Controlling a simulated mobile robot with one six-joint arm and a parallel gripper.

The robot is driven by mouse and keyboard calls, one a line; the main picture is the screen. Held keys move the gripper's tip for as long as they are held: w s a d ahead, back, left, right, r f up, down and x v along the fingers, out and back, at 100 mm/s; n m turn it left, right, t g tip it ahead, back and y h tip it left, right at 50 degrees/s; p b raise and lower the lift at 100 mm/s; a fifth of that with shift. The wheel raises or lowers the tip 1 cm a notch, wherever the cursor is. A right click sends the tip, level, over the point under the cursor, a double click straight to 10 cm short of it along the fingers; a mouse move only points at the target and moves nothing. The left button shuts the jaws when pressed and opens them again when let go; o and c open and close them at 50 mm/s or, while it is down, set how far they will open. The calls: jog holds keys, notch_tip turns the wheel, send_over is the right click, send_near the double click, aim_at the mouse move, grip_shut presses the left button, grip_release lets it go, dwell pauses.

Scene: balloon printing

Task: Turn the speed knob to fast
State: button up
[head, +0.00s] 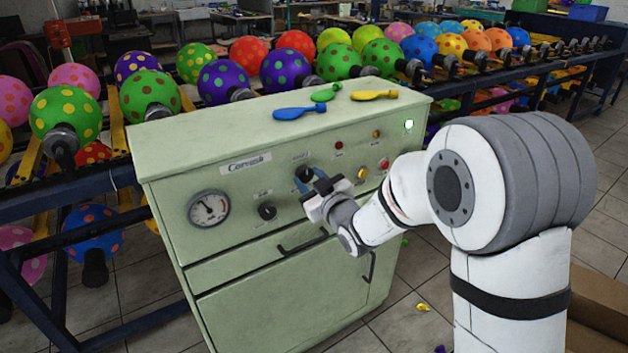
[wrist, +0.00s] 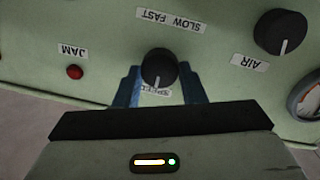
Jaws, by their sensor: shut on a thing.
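The speed knob (wrist: 159,66) is a round black knob on the green control panel, next to an upside-down SLOW FAST label (wrist: 170,20) in the wrist view. Its white pointer line points down and slightly left there, away from that label. My gripper (wrist: 160,76) has one blue finger on each side of the knob and is shut on it. In the head view my gripper (head: 314,185) reaches the knob (head: 304,173) from the lower right and partly covers it. Another label below the knob in the wrist view is partly hidden.
The console (head: 285,145) also carries an AIR knob (wrist: 281,32), a gauge (head: 208,209), a red JAM light (wrist: 75,72), and red and yellow buttons. Flat balloons lie on its top. Balloon racks stand behind it. A cardboard box (head: 600,300) is at lower right.

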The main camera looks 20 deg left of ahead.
jog(key=shift+w+a+r, duration=0.1)
jog(key=shift+a+r, duration=0.1)
jog(key=shift+r, duration=0.05)
jog(key=shift+m+b, duration=0.3)
jog(key=shift+m, duration=0.1)
jog(key=shift+m+b, duration=0.35)
jog(key=shift+m, duration=0.35)
jog(key=m+b, duration=0.1)
jog(key=m, duration=0.3)
jog(key=shift+r, duration=0.15)
jog(key=m, duration=0.3)
jog(key=shift+w+r+m+g+p, duration=0.1)
jog(key=shift+m+g+p, duration=0.2)
jog(key=shift+m, duration=0.1)
jog(key=m+p, duration=0.1)
jog(key=m, duration=0.2)
jog(key=m+p, duration=0.3)
jog(key=m, duration=0.3)
jog(key=shift+w+d+g, duration=0.1)
jog(key=shift+w+g, duration=0.05)
jog(key=shift+g, duration=0.25)
jog(key=m+p, duration=0.3)
jog(key=m, duration=0.3)
jog(key=shift+y, duration=0.4)
jog(key=shift+f+m, duration=0.2)
jog(key=shift+m, duration=0.2)
